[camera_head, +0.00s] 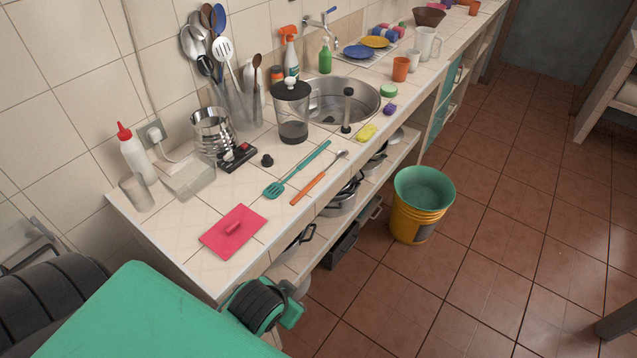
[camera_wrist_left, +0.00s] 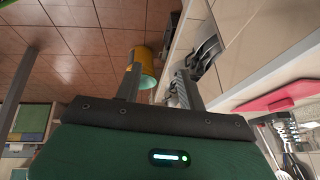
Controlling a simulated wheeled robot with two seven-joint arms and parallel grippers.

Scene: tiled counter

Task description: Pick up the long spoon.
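The long spoon (camera_head: 318,178) has an orange handle and a small metal bowl. In the head view it lies on the counter near its front edge, just right of a teal slotted turner (camera_head: 297,170). I cannot make out the spoon in the left wrist view. My left gripper (camera_wrist_left: 158,75) shows in the left wrist view with its two fingers apart and nothing between them. In the head view, part of my green and black arm is at the bottom, beyond the counter's near end, away from the spoon; the fingertips are not clear there. My right gripper is not in view.
A black knob (camera_head: 267,160) and yellow sponge (camera_head: 367,133) lie nearby. Pots (camera_head: 341,200) sit on the shelf below. A yellow bucket (camera_head: 420,205) stands on the floor.

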